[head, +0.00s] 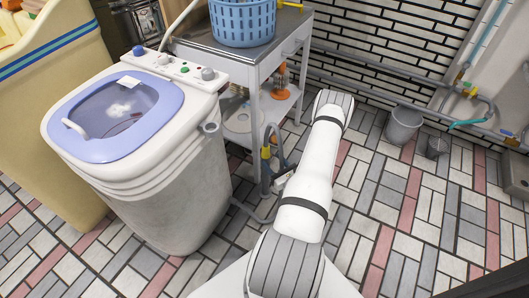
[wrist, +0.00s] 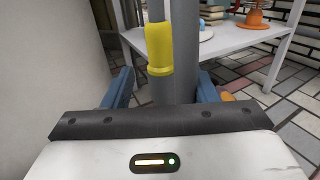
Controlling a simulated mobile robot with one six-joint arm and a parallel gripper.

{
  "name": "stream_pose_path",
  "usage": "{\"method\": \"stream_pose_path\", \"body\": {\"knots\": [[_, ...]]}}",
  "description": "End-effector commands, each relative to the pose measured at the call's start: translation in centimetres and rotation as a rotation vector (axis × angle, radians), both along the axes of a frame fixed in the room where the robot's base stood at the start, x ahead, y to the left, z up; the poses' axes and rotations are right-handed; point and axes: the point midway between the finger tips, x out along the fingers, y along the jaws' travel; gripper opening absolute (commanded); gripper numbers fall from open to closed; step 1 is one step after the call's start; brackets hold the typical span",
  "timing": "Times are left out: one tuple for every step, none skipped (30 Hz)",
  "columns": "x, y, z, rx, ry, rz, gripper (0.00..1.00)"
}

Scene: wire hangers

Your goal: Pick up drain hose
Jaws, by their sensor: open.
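The grey drain hose (head: 265,176) stands up beside the front leg of the metal table, with a yellow piece near its top. Its lower part runs along the floor toward the washing machine (head: 165,185). In the wrist view the yellow piece (wrist: 159,48) is upright, ahead of my gripper (wrist: 163,90). The blue fingers are apart, one on each side of the grey tube below the yellow piece. I cannot tell whether they touch it. In the head view the gripper is mostly hidden by my arm.
The metal table (head: 235,52) bears a blue basket (head: 242,22) and has a lower shelf with an orange item (head: 280,82). Its leg is close to the hose. Grey buckets (head: 404,124) stand by the brick wall. The tiled floor at right is mostly clear.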

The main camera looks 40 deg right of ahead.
Motion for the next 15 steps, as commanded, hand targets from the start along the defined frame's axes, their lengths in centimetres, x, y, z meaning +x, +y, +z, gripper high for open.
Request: {"method": "stream_pose_path", "body": {"knots": [[0.6, 0.0, -0.1, -0.002, -0.001, 0.001, 0.53], [0.9, -0.1, -0.1, -0.001, -0.001, 0.001, 0.53], [1.3, -0.2, -0.1, -0.001, -0.001, -0.002, 0.53], [1.6, -0.2, -0.1, -0.002, -0.001, -0.003, 0.53], [2.0, -0.2, -0.1, -0.002, -0.002, -0.002, 0.53], [2.6, -0.3, 0.0, -0.002, -0.002, -0.003, 0.53], [3.1, -0.3, 0.0, -0.002, -0.002, -0.004, 0.53], [3.6, -0.4, 0.1, -0.003, -0.003, -0.004, 0.53], [4.1, -0.4, 0.1, -0.003, -0.003, -0.006, 0.53], [4.5, -0.5, 0.2, -0.002, -0.002, -0.006, 0.53], [4.9, -0.5, 0.2, -0.002, -0.002, -0.007, 0.53], [5.3, -0.6, 0.2, -0.002, -0.002, -0.008, 0.53], [5.5, -0.7, 0.3, -0.002, -0.002, -0.009, 0.53], [5.6, -0.7, 0.3, -0.001, -0.002, -0.010, 0.53], [5.8, -0.7, 0.4, 0.000, -0.001, -0.010, 0.53]]}}
